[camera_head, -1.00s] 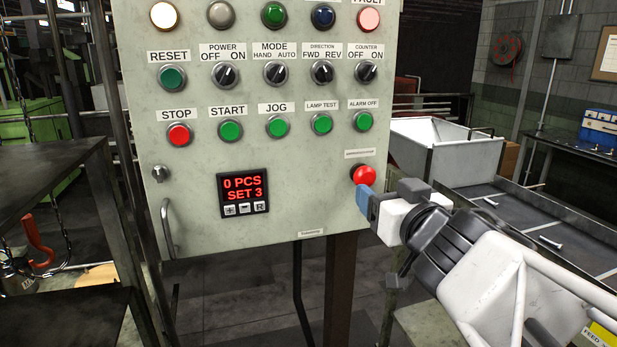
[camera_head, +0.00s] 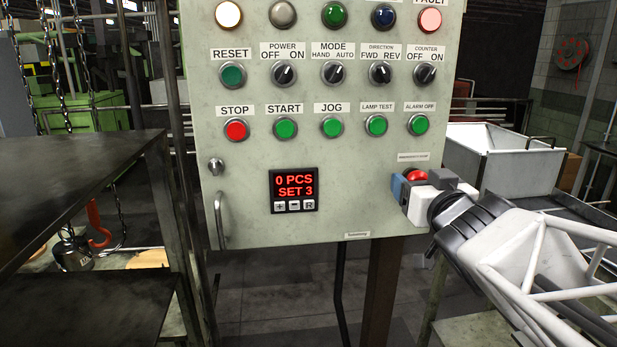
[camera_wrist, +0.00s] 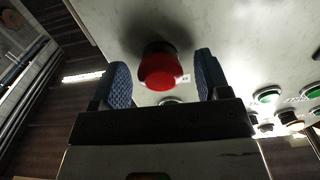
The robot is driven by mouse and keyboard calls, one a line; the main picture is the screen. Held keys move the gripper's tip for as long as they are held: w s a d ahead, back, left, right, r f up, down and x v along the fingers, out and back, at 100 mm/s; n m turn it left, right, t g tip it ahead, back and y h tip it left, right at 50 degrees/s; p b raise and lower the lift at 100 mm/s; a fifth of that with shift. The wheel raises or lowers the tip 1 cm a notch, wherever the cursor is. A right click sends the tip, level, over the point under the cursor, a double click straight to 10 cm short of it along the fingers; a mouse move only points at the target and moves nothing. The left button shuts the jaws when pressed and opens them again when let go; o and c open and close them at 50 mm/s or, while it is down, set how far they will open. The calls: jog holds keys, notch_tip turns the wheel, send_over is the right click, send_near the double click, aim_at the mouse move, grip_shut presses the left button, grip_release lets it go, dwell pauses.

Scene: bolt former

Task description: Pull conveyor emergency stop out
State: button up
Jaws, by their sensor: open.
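The red emergency stop button (camera_head: 416,175) sits at the lower right of the grey control panel (camera_head: 340,222), under a small label. In the head view my gripper (camera_head: 412,184) is in front of it and hides its lower part. In the wrist view the red mushroom button (camera_wrist: 160,68) lies between the two blue fingertips of my gripper (camera_wrist: 160,78). My gripper is open and holds nothing.
Green buttons such as the alarm off button (camera_head: 420,124) sit just above the emergency stop. A white hopper (camera_head: 500,155) stands behind at the right. A dark metal table (camera_head: 80,190) is at the left. Open floor shows below the panel.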

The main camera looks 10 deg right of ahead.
jog(key=shift+c, duration=0.4)
jog(key=c, duration=0.9)
jog(key=shift+s+r, duration=0.1)
jog(key=shift+s, duration=0.4)
jog(key=o, duration=1)
jog(key=shift+s, duration=0.15)
